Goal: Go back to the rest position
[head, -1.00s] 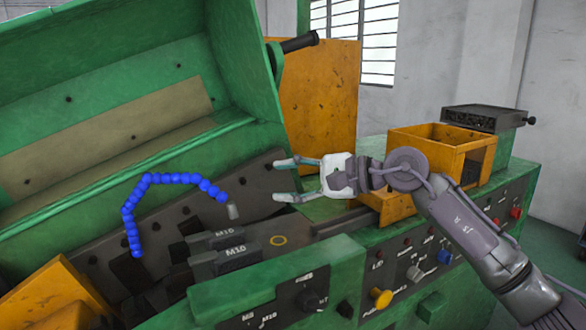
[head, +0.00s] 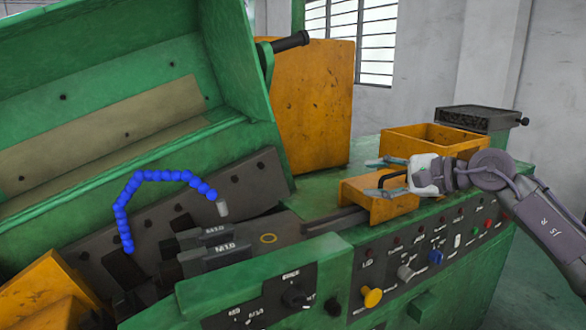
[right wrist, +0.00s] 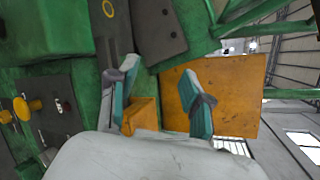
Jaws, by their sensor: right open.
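My left gripper is not in view. A blue segmented hose (head: 160,177) with a grey nozzle arches over the machine's bed, to the left of my gripper. Dies marked M10 (head: 217,252) sit below the hose.
An orange open bin (head: 425,137) and a dark box (head: 480,118) stand behind my right arm. The raised green cover (head: 100,90) fills the left. An orange panel (head: 313,105) stands at the back.

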